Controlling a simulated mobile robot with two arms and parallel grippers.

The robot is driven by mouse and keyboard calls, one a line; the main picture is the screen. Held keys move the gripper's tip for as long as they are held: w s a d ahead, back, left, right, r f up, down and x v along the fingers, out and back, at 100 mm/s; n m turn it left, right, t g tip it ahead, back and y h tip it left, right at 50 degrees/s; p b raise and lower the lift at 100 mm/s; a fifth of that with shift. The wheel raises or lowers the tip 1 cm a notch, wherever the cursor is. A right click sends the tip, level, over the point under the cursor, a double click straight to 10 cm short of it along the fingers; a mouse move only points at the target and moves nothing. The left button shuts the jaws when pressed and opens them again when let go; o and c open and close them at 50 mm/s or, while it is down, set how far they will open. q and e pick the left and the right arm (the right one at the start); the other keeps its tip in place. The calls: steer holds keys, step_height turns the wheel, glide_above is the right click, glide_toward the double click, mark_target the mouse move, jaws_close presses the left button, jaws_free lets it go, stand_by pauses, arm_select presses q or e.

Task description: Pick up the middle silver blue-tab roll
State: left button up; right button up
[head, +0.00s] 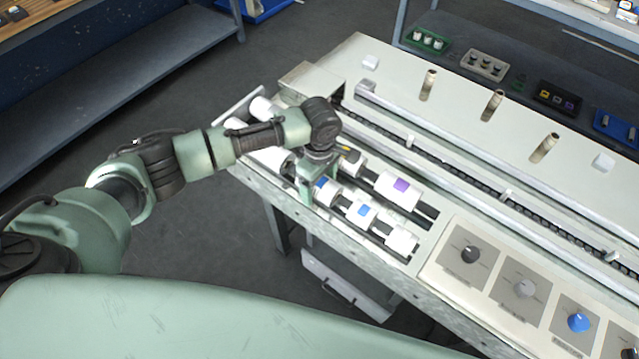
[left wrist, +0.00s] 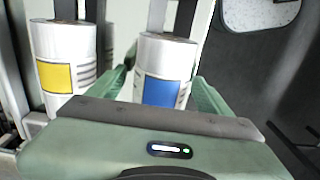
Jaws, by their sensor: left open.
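Several white-and-silver rolls sit on dark rails along the near side of the machine. A blue-tab roll (head: 326,191) is at my left gripper (head: 317,180), and a second blue-tab roll (head: 361,212) lies to its lower right. In the left wrist view, my open left gripper (left wrist: 165,95) has green fingers on either side of a blue-tab roll (left wrist: 163,72). I cannot tell whether they touch it. A yellow-tab roll (left wrist: 63,58) stands to its left, outside the fingers. My right gripper is not seen.
A purple-tab roll (head: 399,188) and a plain-looking white roll (head: 402,240) lie on the rails nearby. More white rolls (head: 264,107) are behind my left arm. A knob panel (head: 520,285) is at the right, and upright pegs (head: 493,103) stand at the back.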

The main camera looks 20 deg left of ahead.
arm_select(q)
jaws_close()
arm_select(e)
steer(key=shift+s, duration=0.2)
arm_select(q)
steer(key=shift+r, duration=0.1)
steer(key=shift+r, duration=0.1)
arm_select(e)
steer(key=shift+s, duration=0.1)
